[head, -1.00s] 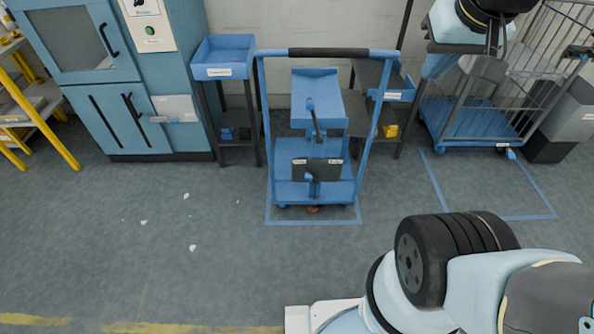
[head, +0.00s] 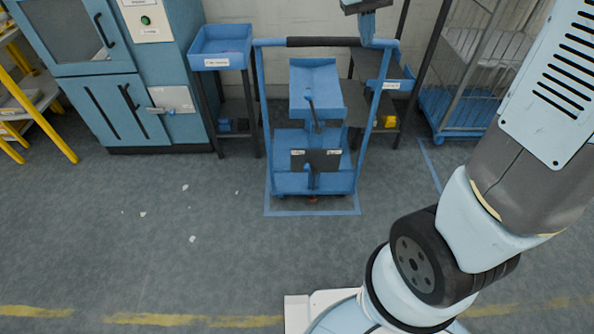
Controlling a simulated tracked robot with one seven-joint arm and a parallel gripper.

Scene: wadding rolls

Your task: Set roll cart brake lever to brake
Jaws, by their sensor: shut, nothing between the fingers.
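The blue roll cart (head: 355,110) stands in the middle of the floor, inside a blue floor outline. Low on its front is a dark plate (head: 328,160) with two small white labels, too small to read.
A blue tray stand (head: 222,62) is left of the cart, beside a blue cabinet (head: 95,70). A dark stand with a yellow item (head: 389,122) is behind right. A wire cage cart (head: 460,105) is farther right. White scraps (head: 192,239) lie on open floor.

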